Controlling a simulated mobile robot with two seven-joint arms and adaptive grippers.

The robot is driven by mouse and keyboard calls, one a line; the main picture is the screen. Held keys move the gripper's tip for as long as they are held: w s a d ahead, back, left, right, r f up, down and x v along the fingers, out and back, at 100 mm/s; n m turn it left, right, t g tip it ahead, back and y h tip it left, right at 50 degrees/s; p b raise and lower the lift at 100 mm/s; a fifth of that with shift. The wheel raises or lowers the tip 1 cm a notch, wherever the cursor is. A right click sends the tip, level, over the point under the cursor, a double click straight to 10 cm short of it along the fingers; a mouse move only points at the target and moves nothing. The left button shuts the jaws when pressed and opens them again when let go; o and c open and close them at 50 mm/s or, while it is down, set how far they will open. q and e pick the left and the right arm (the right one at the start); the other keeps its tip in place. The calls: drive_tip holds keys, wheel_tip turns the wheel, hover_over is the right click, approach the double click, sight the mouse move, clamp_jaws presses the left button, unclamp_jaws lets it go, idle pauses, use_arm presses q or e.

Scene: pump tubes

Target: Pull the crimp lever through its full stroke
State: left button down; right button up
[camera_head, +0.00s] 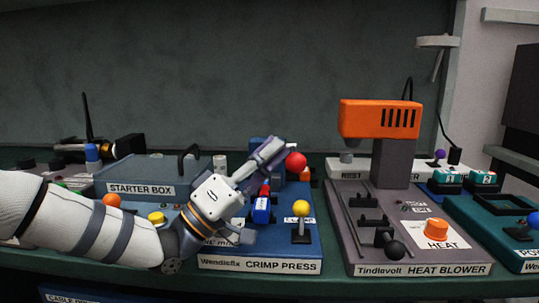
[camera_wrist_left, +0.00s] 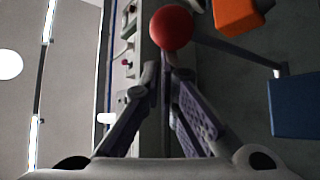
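The blue crimp press (camera_head: 262,247) stands at the middle front of the bench, with its name on the front plate. A red ball knob (camera_head: 295,160) shows above it and also lies straight ahead in the left wrist view (camera_wrist_left: 172,27). I take it for the crimp lever's knob; its shaft is mostly hidden. My left gripper (camera_head: 280,149) reaches over the press from the left, its fingertips beside the knob. In the left wrist view its fingers (camera_wrist_left: 161,76) come close together just short of the knob; I cannot tell whether they hold the shaft. My right gripper is not in view.
A yellow-knobbed lever (camera_head: 301,209) stands on the press's right side. The starter box (camera_head: 150,178) is at the left, behind my arm. The heat blower (camera_head: 420,262), with its tall orange head (camera_head: 379,119), stands close on the right. Teal boxes (camera_head: 447,178) lie farther right.

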use_arm(q)
drive_tip(key=shift+s+d+f, duration=0.1)
drive_tip(key=shift+f, duration=0.2)
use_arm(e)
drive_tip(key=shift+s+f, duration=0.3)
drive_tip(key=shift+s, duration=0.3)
use_arm(q)
drive_tip(key=shift+f, duration=0.1)
drive_tip(key=s+a+f, duration=0.1)
drive_tip(key=s+a, duration=0.6)
drive_tip(key=a, duration=0.5)
drive_tip(key=shift+s+a+f, duration=0.15)
drive_tip(key=shift+s+f, duration=0.05)
drive_tip(key=shift+s, duration=0.15)
